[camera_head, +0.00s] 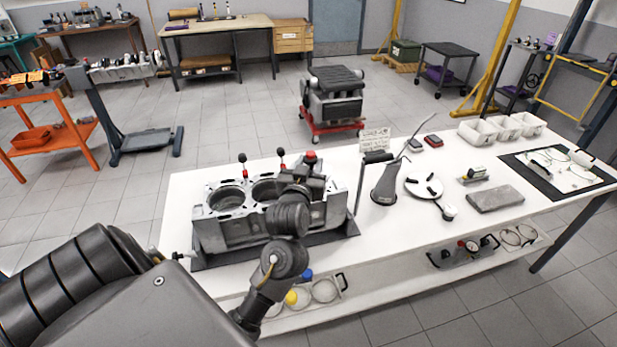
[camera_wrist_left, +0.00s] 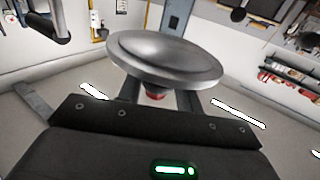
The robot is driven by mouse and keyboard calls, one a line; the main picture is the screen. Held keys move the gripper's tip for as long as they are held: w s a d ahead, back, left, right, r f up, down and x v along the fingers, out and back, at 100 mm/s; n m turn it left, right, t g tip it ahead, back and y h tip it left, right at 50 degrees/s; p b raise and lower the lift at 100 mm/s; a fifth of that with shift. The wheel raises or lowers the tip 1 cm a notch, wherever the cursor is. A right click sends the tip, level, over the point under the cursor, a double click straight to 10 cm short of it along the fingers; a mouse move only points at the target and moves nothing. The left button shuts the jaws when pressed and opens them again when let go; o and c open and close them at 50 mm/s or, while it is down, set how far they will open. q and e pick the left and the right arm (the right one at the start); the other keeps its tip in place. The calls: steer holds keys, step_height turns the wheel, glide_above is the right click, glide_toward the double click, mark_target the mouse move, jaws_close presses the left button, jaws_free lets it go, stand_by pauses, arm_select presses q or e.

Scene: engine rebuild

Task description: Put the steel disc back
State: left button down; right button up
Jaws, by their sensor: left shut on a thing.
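A round steel disc (camera_wrist_left: 165,58) with a red part under it fills the upper middle of the left wrist view. My left gripper (camera_wrist_left: 158,98) is shut on it from below, one finger on each side of the red part. In the head view my left arm reaches over the engine block (camera_head: 222,232), and my left gripper (camera_head: 312,172) is above the block's right end. A red-topped piece (camera_head: 310,157) shows at the gripper, but the disc is hard to make out there. My right gripper is not in view.
The block has open bores and stands on a dark mat on the white table (camera_head: 395,245). Two red-and-black upright tools (camera_head: 242,163) stand behind it.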

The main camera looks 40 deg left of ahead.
arm_select(q)
steer(key=w+a+f, duration=0.3)
steer(key=w+f, duration=0.1)
steer(key=f, duration=0.1)
steer(key=shift+a+f+p, duration=0.2)
steer(key=shift+a+p, duration=0.1)
steer(key=shift+a, duration=0.1)
steer(key=f, duration=0.1)
steer(key=f+p, duration=0.2)
steer(key=shift+w+a+f, duration=0.25)
steer(key=shift+w+f, duration=0.1)
steer(key=shift+w, duration=0.05)
steer(key=shift+f, duration=0.2)
steer(key=c, duration=0.9)
jaws_free()
steer(key=shift+c, duration=0.2)
steer(key=b+v, duration=0.4)
steer(key=v, duration=0.7)
steer(key=shift+d+r, duration=0.15)
steer(key=shift+r, duration=0.25)
